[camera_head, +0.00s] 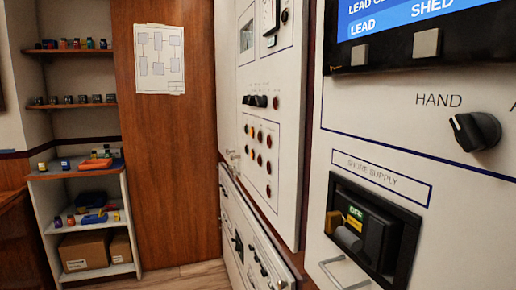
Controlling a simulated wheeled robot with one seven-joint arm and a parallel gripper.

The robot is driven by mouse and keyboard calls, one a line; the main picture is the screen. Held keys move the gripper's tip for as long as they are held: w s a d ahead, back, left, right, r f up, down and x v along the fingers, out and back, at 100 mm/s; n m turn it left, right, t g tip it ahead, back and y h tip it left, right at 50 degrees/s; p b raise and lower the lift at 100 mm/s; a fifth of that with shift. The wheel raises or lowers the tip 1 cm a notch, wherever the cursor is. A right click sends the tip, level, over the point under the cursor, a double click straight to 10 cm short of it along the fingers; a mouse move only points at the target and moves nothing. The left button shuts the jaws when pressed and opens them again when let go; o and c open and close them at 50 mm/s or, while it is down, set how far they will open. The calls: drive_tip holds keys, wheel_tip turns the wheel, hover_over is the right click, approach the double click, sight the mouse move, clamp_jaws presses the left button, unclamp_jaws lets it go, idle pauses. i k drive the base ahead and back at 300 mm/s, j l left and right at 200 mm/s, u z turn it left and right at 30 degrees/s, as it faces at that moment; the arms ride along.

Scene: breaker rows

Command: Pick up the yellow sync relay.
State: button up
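I cannot pick out the yellow sync relay for certain. A small block with yellow on it (42,167) stands at the left end of the white shelf unit's top. My gripper is not in view.
A white shelf unit (41,205) stands at the far left, with boxes (84,250) at its bottom. Wall shelves (72,105) above hold small parts. White panels fill the right, with a HAND knob (475,131) and a SHORE SUPPLY breaker (372,228). Some wooden floor (185,279) is clear.

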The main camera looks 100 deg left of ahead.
sight(43, 166)
drive_tip(key=u, duration=4.35)
drive_tip(key=i+l+u, duration=0.25)
drive_tip(key=i+l, duration=0.35)
drive_tip(key=i, duration=0.2)
drive_tip(key=i+l+u, duration=0.3)
drive_tip(key=i+l, duration=0.5)
drive_tip(key=i+l+u, duration=0.1)
drive_tip(key=i+l, duration=0.3)
drive_tip(key=i+l+u, duration=0.1)
drive_tip(key=i+l, duration=0.3)
drive_tip(key=l, duration=0.15)
drive_tip(key=i+l+u, duration=0.1)
drive_tip(key=i+l, duration=0.3)
drive_tip(key=l, duration=0.1)
